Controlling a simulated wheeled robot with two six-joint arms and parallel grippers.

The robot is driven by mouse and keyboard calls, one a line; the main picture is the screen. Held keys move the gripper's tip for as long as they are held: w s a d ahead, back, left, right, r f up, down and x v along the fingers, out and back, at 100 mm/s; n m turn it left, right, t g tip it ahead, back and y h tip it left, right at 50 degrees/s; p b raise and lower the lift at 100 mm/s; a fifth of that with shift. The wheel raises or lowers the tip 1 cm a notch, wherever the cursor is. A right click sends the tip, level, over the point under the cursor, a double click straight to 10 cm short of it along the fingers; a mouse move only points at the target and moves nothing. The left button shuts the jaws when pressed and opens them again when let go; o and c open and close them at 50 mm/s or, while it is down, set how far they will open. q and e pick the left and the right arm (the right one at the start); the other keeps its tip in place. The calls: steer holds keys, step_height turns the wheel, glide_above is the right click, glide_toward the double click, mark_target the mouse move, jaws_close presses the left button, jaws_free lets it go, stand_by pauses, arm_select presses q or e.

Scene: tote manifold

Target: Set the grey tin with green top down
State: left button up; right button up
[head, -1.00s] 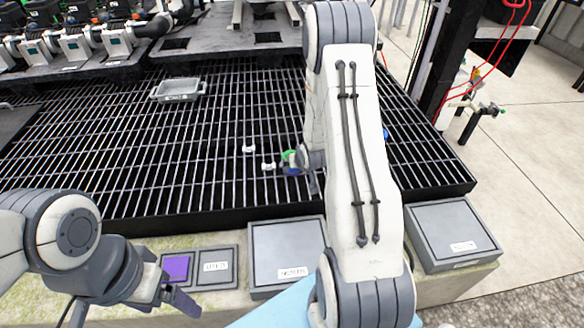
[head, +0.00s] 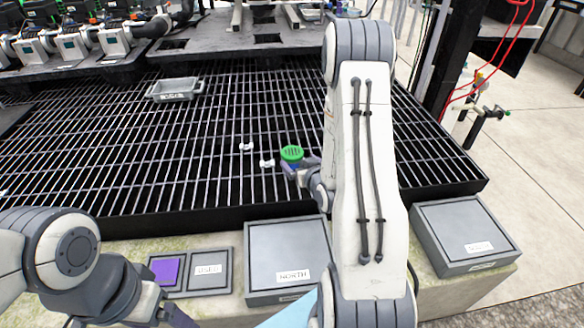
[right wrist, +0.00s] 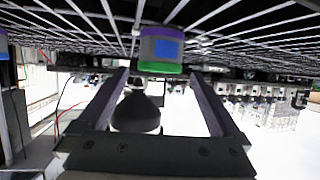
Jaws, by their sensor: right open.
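The grey tin with green top (head: 292,153) stands upright on the black grating, right of the middle in the head view. In the upside-down right wrist view the tin (right wrist: 161,47) shows its grey side, a blue label and its green top, just past the fingertips. My right gripper (head: 306,174) is open, on the near side of the tin, with nothing held between its fingers. My left gripper (head: 172,312) is at the bottom left, partly cut off by the frame edge; its opening is unclear.
Two small white fittings (head: 267,163) lie on the grating (head: 130,150) left of the tin. A grey tray (head: 175,90) sits further back. Lidded grey boxes (head: 288,255) line the front ledge. Another tin (right wrist: 3,46) shows at the right wrist view's left edge. Much of the left grating is free.

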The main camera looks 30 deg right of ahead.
mark_target(292, 155)
steer(key=shift+x, duration=1.05)
steer(key=b+x, duration=0.1)
steer(key=x, duration=0.4)
steer(key=shift+a+b, duration=0.1)
steer(key=shift+b, duration=0.3)
steer(key=shift+w, duration=0.2)
steer(key=c, duration=1.4)
